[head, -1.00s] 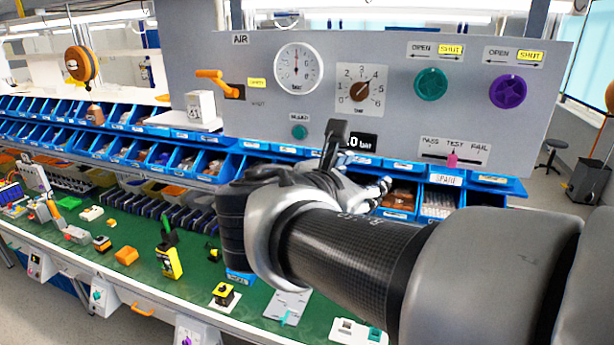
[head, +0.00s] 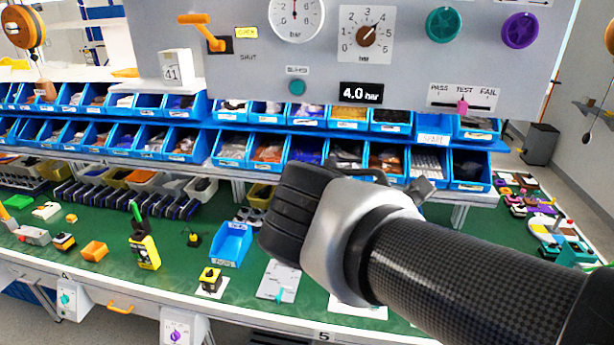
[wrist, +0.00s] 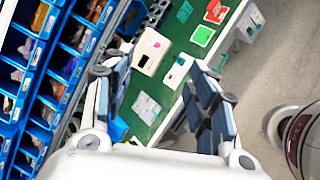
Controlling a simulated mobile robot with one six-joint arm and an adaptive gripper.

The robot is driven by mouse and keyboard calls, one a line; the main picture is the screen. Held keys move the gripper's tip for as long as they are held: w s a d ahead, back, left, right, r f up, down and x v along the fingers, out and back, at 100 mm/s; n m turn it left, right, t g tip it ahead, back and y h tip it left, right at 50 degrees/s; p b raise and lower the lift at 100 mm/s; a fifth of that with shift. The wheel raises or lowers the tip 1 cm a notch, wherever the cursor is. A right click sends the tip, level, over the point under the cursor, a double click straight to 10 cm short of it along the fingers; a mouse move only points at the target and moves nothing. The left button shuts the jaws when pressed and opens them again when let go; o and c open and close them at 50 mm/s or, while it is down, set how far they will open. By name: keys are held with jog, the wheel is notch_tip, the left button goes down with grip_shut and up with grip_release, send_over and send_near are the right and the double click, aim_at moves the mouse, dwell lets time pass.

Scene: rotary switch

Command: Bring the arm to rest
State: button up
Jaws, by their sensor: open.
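My gripper (wrist: 160,98) is open and empty in the wrist view, its two dark fingers spread over the green bench top. In the head view only part of my gripper (head: 424,188) shows behind my wrist, in front of the blue bins and below the grey panel. It touches nothing that I can see. The rotary switch (head: 366,36) on the panel has a brown knob turned to the upper right, near 4. The display (head: 361,93) below it reads 4.0 bar.
The panel (head: 300,62) also carries a gauge, an orange lever (head: 204,30), green and purple knobs and a slider (head: 462,106). Blue bins (head: 231,147) line the shelves. Small devices stand on the green bench (head: 110,235). Floor shows beyond the bench in the wrist view.

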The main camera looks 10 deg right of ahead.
jog(key=shift+f, duration=0.1)
jog(key=s+a+f+m+g+y+b, duration=0.1)
jog(key=s+f+m+b, duration=0.3)
jog(key=f, duration=0.4)
jog(key=s+a+f+m+g+y+b, duration=0.1)
jog(key=s+f+m+y+b, duration=0.2)
jog(key=s+f+m+b, duration=0.2)
jog(key=s+a+f+m+y+b, duration=0.1)
jog(key=s+f+m+y+b, duration=0.2)
jog(key=s+f+m, duration=0.3)
notch_tip(320, 180, down, 5)
jog(key=shift+a+r+m+g+b, duration=0.2)
jog(key=shift+a+m+g+b, duration=0.2)
jog(key=shift+m+b, duration=0.3)
